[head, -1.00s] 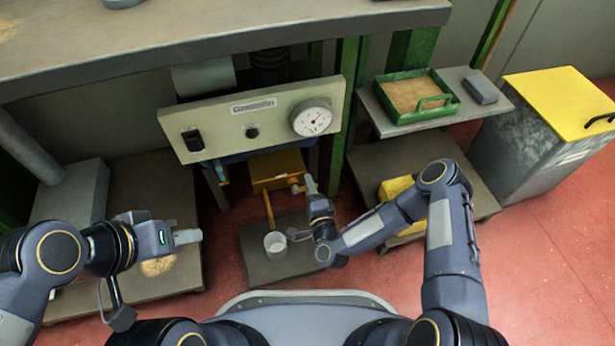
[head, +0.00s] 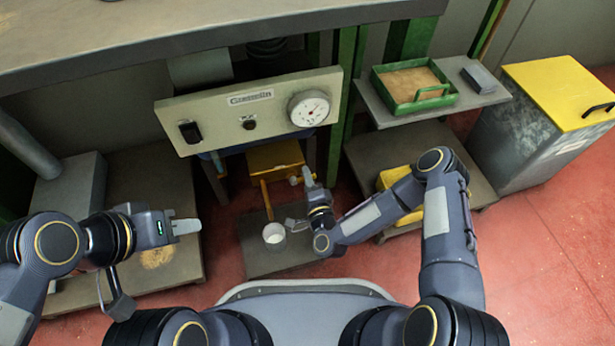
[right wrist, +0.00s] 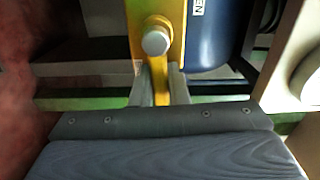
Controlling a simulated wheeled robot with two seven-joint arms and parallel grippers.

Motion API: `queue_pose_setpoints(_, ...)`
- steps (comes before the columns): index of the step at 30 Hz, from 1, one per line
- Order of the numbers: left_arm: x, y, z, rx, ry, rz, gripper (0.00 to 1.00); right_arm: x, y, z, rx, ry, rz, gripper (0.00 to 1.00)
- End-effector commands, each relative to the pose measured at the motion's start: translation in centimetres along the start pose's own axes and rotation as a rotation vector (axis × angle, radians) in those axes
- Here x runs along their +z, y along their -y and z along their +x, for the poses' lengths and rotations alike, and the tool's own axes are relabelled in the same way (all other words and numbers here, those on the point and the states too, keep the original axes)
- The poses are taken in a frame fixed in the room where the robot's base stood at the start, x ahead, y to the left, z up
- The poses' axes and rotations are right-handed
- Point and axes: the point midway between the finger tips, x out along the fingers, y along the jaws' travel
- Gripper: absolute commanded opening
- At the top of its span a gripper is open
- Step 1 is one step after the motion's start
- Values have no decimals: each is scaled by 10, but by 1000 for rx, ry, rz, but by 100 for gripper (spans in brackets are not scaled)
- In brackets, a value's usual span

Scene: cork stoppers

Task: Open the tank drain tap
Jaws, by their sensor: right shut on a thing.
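The yellow tap body (head: 275,157) sits low under the control panel in the head view, with a yellow pipe (head: 266,200) hanging from it. My right gripper (head: 307,177) is at its right side. In the right wrist view, a yellow part (right wrist: 157,15) with a round grey bolt head (right wrist: 155,42) narrows to a handle (right wrist: 158,82). The right gripper (right wrist: 159,92) is shut on this handle, one finger on each side. A dark blue tank (right wrist: 215,45) stands just right of it. My left gripper (head: 186,227) is at the left, apart from everything; its opening is seen edge-on.
A white cup (head: 274,234) stands on a low grey platform (head: 262,262) near the pipe's lower end. The panel (head: 222,112) with a dial (head: 308,108) overhangs the tap. A shelf with a green tray (head: 388,108) and a yellow-lidded bin (head: 557,90) stand right. Red floor is open at lower right.

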Motion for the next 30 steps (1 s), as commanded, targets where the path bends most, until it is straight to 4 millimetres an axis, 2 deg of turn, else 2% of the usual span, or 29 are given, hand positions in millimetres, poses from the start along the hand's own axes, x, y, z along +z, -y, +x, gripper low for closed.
queue_pose_setpoints(18, -11, -10, -22, 0, 0, 0, 36, 4, 20, 0, -1, 0, -455, 0)
queue_pose_setpoints(30, -14, -13, -28, 0, 0, 0, 36, 8, 24, 0, -1, -1, -626, 0)
